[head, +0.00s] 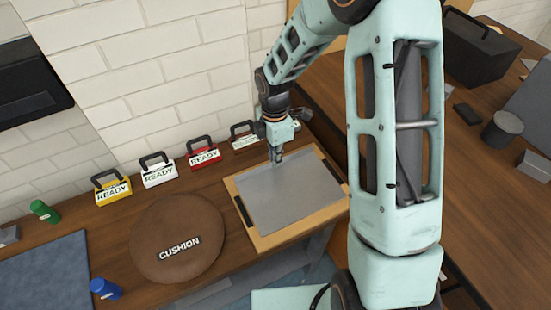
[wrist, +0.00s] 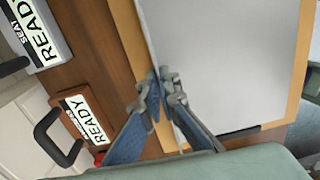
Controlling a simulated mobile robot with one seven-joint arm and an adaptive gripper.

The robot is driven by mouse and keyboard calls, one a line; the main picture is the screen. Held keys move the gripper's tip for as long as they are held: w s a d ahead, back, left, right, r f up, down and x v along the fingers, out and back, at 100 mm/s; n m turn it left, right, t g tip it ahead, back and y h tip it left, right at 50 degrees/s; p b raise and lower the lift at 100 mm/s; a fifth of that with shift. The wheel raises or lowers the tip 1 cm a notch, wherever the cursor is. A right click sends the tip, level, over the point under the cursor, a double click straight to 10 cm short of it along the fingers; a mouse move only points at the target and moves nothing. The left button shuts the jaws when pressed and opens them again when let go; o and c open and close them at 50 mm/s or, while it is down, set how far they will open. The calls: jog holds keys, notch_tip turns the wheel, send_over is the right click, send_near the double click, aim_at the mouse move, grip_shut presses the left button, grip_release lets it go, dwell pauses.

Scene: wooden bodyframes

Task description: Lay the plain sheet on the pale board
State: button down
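The plain sheet (head: 288,193) is grey and flat, with a raised strip along its back edge. In the head view it lies over the pale board (head: 260,241), whose wooden rim shows around it, with dark bars at two sides. The sheet (wrist: 225,60) and board (wrist: 124,35) also fill the right of the wrist view. My gripper (head: 277,160) points down at the sheet's back edge. In the wrist view its fingertips (wrist: 163,78) are close together on either side of that thin edge, apparently pinching it. Any gap under the sheet cannot be seen.
Yellow (head: 113,190), white (head: 158,174) and red (head: 204,157) READY tags stand along the wall, with another beside my gripper (head: 244,141). A round brown cushion (head: 178,265) lies left of the board. A blue mat (head: 45,275) and small green (head: 44,211) and blue (head: 105,289) cylinders are farther left.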

dwell(0.4)
jog(key=c, duration=1.5)
grip_release()
jog(key=shift+f, duration=0.1)
jog(key=shift+r+p, duration=2.85)
jog(key=shift+r, duration=0.7)
